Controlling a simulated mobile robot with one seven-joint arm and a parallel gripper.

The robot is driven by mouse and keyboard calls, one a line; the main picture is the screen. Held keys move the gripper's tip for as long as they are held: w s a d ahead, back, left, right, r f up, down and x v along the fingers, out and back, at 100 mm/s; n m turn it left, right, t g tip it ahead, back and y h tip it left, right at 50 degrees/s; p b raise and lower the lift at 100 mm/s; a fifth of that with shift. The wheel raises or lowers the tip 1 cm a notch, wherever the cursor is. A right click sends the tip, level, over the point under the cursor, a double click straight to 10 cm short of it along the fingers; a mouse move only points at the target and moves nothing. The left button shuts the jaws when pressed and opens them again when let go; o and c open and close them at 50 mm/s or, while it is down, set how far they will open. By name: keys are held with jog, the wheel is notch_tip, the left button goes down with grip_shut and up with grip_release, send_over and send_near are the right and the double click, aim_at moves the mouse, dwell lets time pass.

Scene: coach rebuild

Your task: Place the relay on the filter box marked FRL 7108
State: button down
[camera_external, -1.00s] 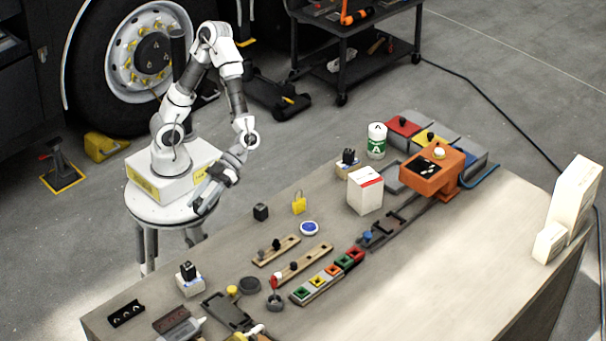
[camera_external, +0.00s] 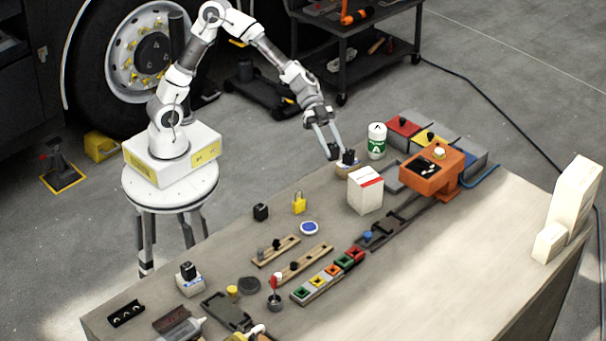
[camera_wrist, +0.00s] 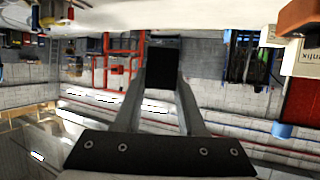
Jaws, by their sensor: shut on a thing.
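My gripper (camera_external: 340,155) reaches over the back edge of the bench with its fingers pointing down, shut on a small black block (camera_external: 350,157), which looks like a relay. The block is at a small pale box (camera_external: 346,171) with a blue mark; I cannot tell if it still touches it. In the wrist view, the dark block (camera_wrist: 165,62) sits between the fingertips. Another black block stands on a white box (camera_external: 190,286) at the front left, and a third black block (camera_external: 261,212) stands on the bench. The box lettering is too small to read.
A white carton with a red band (camera_external: 365,192) stands close to the right of my gripper, with a green-and-white can (camera_external: 377,141) behind. An orange fixture (camera_external: 432,172) is farther right. A yellow padlock (camera_external: 299,203) and wooden strips lie mid-bench.

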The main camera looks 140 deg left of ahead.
jog(key=p, duration=0.4)
send_over(359, 172)
jog(key=f, duration=0.6)
jog(key=shift+d+f, duration=0.2)
jog(key=shift+d, duration=0.05)
jog(key=shift+a+f, duration=0.25)
jog(key=shift+f, duration=0.2)
notch_tip(359, 172, down, 4)
jog(key=shift+r, duration=0.25)
jog(key=shift+f, duration=0.2)
jog(key=c, duration=0.5)
grip_release()
jog(key=shift+r, duration=0.15)
